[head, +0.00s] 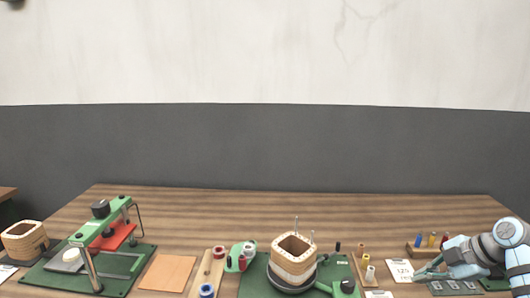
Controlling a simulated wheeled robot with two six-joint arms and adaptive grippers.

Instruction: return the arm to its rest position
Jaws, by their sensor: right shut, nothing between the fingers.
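My right arm comes in from the right edge. Its gripper (424,273) is low over the right part of the table, shut and empty, beside a white card marked 125 (398,271). My left gripper does not show. A wooden-framed coil (293,262) stands on a dark round base on a green mat at the front centre, clear of my right gripper.
The wooden table (270,209) is bare along its back. A green press with a red part (112,237) stands at the left, and another coil (24,240) at the far left. An orange sheet (167,273) and spools (207,290) lie between. A dark panel (280,150) rises behind.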

